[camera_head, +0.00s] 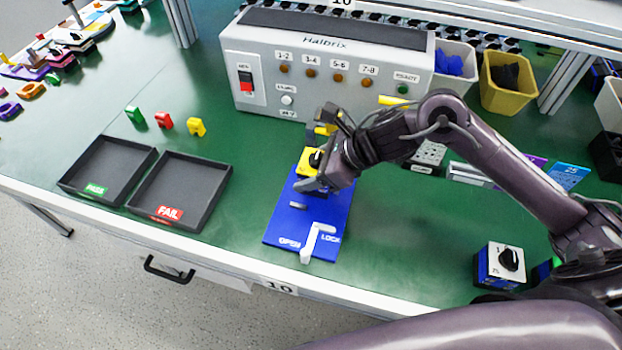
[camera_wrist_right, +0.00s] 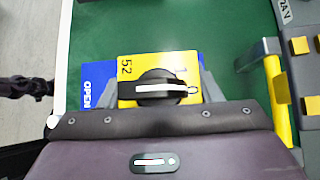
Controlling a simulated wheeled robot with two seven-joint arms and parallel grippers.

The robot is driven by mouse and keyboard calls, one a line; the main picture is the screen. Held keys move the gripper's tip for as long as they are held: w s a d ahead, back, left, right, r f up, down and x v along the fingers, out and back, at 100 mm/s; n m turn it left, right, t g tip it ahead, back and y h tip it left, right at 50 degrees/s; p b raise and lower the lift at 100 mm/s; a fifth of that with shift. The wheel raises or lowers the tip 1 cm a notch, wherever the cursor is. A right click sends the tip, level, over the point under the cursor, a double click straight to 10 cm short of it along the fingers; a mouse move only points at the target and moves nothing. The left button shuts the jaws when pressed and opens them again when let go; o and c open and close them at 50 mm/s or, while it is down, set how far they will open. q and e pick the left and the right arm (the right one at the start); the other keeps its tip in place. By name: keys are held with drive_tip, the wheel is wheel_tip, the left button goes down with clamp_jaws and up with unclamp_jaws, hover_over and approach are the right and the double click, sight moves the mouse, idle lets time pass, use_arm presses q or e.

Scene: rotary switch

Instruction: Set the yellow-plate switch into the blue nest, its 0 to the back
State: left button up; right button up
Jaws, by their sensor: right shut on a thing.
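The yellow-plate switch (camera_head: 308,160) is at the back part of the blue nest plate (camera_head: 275,228). My right gripper (camera_head: 316,172) is shut on the switch, its fingers at the switch's sides. In the right wrist view the yellow plate (camera_wrist_right: 127,90) carries a black knob (camera_wrist_right: 158,88) with a white line, "52" towards the front and what looks like the 0 towards the back. The blue plate (camera_wrist_right: 95,75) shows "OPEN" there. A white lever (camera_head: 314,243) stands at the plate's front, between OPEN and LOCK. The gripper hides whether the switch is fully seated. My left gripper is out of view.
The grey Halbrix tester (camera_head: 325,75) stands behind the nest. PASS tray (camera_head: 108,170) and FAIL tray (camera_head: 185,190) lie left, with small coloured pieces (camera_head: 165,122) behind them. A white-plate switch (camera_head: 500,265) is at front right. Bins (camera_head: 507,82) stand back right.

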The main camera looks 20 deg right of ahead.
wheel_tip(320, 180, down, 3)
drive_tip(key=shift+f, duration=0.2)
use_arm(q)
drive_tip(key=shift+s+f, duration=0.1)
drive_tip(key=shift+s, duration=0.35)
use_arm(e)
drive_tip(key=shift+f, duration=0.1)
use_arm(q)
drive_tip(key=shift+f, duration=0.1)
use_arm(e)
drive_tip(key=shift+f+b, duration=0.2)
drive_tip(key=shift+b, duration=0.1)
drive_tip(key=o, duration=1.1)
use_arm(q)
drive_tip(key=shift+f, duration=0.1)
use_arm(e)
drive_tip(key=shift+r, duration=0.1)
